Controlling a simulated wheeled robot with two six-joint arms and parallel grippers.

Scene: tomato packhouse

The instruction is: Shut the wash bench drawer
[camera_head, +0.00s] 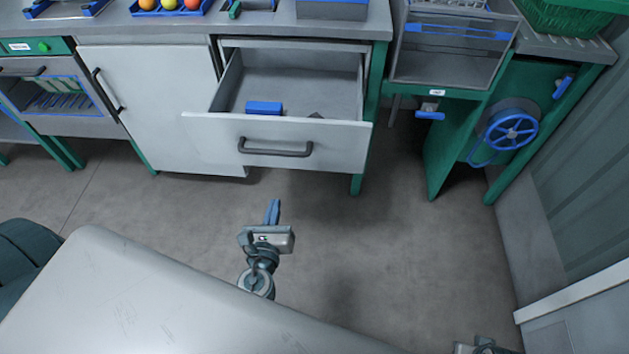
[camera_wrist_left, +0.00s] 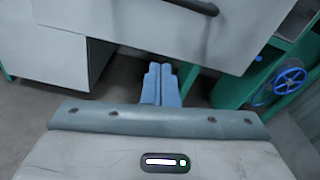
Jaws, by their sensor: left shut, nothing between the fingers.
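The wash bench drawer (camera_head: 200,128) stands pulled out from the bench, with a white front and a dark bar handle (camera_head: 275,152). A blue block (camera_head: 264,108) and a small dark piece lie inside it. My left gripper (camera_head: 272,204) is shut and empty, in front of and below the drawer front, apart from it in the head view. In the left wrist view the gripper's blue fingers (camera_wrist_left: 160,80) are together, with the drawer front (camera_wrist_left: 150,18) and part of its handle (camera_wrist_left: 210,20) above. My right gripper's fingers are not visible; only a bit of that arm shows at the bottom right.
A white cabinet door (camera_head: 150,95) is left of the drawer. A green stand with a blue handwheel (camera_head: 511,130) and a clear-fronted bin (camera_head: 447,62) are to the right. The grey floor before the drawer is clear.

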